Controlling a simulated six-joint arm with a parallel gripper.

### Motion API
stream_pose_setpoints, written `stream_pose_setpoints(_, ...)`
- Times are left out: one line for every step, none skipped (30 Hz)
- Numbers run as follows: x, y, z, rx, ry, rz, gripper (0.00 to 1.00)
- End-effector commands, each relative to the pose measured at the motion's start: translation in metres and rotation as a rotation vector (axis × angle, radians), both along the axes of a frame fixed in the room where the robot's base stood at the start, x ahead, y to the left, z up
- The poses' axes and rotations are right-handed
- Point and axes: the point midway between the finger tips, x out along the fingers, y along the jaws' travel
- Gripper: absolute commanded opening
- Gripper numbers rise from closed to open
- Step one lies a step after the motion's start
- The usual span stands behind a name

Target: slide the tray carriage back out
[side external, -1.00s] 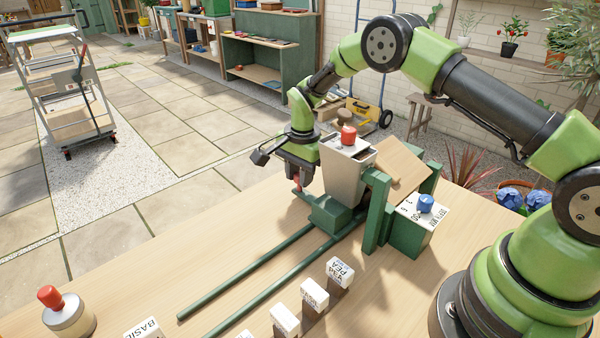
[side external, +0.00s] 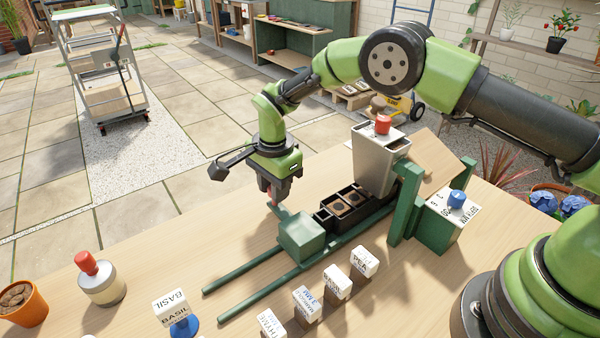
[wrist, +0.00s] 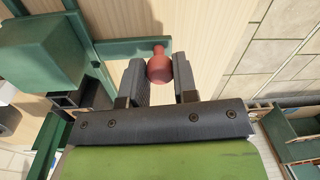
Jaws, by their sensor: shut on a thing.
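The tray carriage has a green block (side external: 302,237) at its front end and rides on two green rails (side external: 245,268). A dark tray (side external: 350,203) with several square cells sits behind the block, partly out from under the grey hopper (side external: 377,160). Dark brown fill shows in some cells; the tray's far end is hidden by the hopper. My gripper (side external: 270,188) is at the carriage's far side, shut on the red handle knob. In the wrist view the red knob (wrist: 159,66) sits between my two fingers (wrist: 160,82), on a green arm joined to the block.
A green stand (side external: 403,205) and a box with a blue knob (side external: 455,199) stand right of the hopper. Several labelled blocks (side external: 337,283) line the near side of the rails. A red-topped jar (side external: 100,280) and a terracotta pot (side external: 20,302) stand front left. The rails' left ends are bare.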

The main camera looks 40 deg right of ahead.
Motion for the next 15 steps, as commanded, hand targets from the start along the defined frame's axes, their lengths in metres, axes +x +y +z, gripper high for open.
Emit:
stream_pose_setpoints(0.000, 0.010, 0.000, 0.001, 0.000, 0.004, 0.00)
stream_pose_setpoints(-0.001, 0.015, 0.000, 0.001, 0.001, 0.002, 0.00)
stream_pose_setpoints(-0.001, 0.021, 0.000, 0.002, 0.000, 0.003, 0.00)
stream_pose_setpoints(-0.001, 0.025, 0.000, 0.002, 0.001, 0.002, 0.00)
stream_pose_setpoints(0.000, 0.028, 0.000, 0.001, 0.000, 0.001, 0.00)
stream_pose_setpoints(-0.001, 0.033, 0.000, 0.001, 0.001, 0.001, 0.00)
stream_pose_setpoints(-0.001, 0.035, 0.000, 0.001, 0.002, 0.000, 0.00)
stream_pose_setpoints(-0.001, 0.038, 0.000, 0.001, 0.001, 0.000, 0.00)
stream_pose_setpoints(-0.001, 0.040, 0.000, 0.002, 0.001, -0.001, 0.00)
stream_pose_setpoints(-0.001, 0.042, 0.000, 0.002, 0.003, -0.002, 0.00)
stream_pose_setpoints(-0.001, 0.043, 0.000, 0.002, 0.003, -0.002, 0.00)
stream_pose_setpoints(-0.001, 0.045, 0.000, 0.002, 0.002, -0.002, 0.00)
stream_pose_setpoints(-0.001, 0.045, 0.000, 0.002, 0.003, -0.002, 0.00)
stream_pose_setpoints(-0.001, 0.046, 0.000, 0.002, 0.003, -0.002, 0.00)
stream_pose_setpoints(-0.001, 0.046, 0.000, 0.001, 0.004, -0.002, 0.00)
